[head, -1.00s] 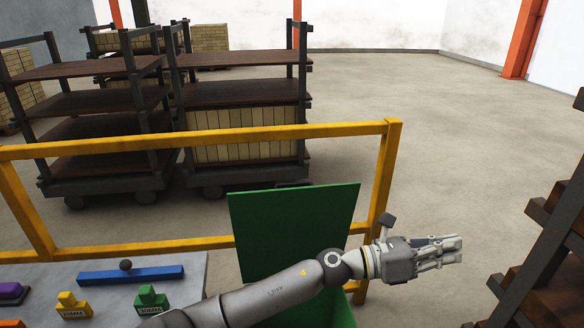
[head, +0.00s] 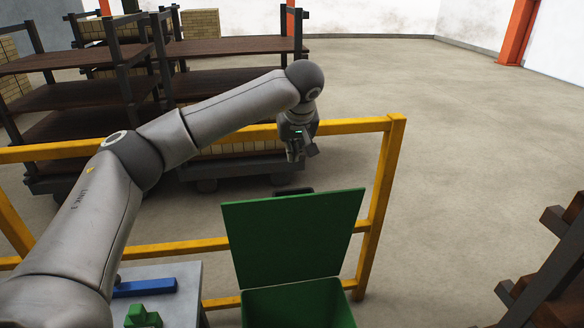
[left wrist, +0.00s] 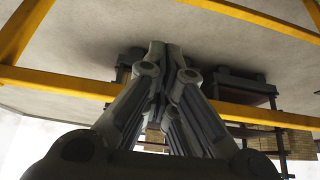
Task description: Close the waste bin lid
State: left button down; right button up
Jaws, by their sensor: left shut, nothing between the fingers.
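The green waste bin (head: 298,306) stands low at the bottom centre of the head view, its opening facing up. Its flat green lid (head: 295,238) stands open, tilted up at the back of the bin. My left arm reaches in from the left, and the left gripper (head: 299,153) hangs pointing down above and behind the lid's top edge, apart from it in the picture. Its fingers (left wrist: 166,55) are together and empty in the left wrist view. The bin is not seen in the left wrist view. My right gripper is not in view.
A yellow guard rail (head: 372,215) runs behind the bin. A grey table (head: 188,290) with a blue bar (head: 146,287) and a green block (head: 142,316) is left of it. Dark racks stand behind the rail and at right. Floor right of the bin is clear.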

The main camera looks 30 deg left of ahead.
pick_arm(q)
notch_tip(320, 180, down, 9)
jog(key=p, duration=0.5)
jog(key=shift+w+a+f, duration=0.15)
jog(key=shift+w+a, duration=0.05)
jog(key=shift+w, duration=0.1)
jog(key=shift+s, duration=0.1)
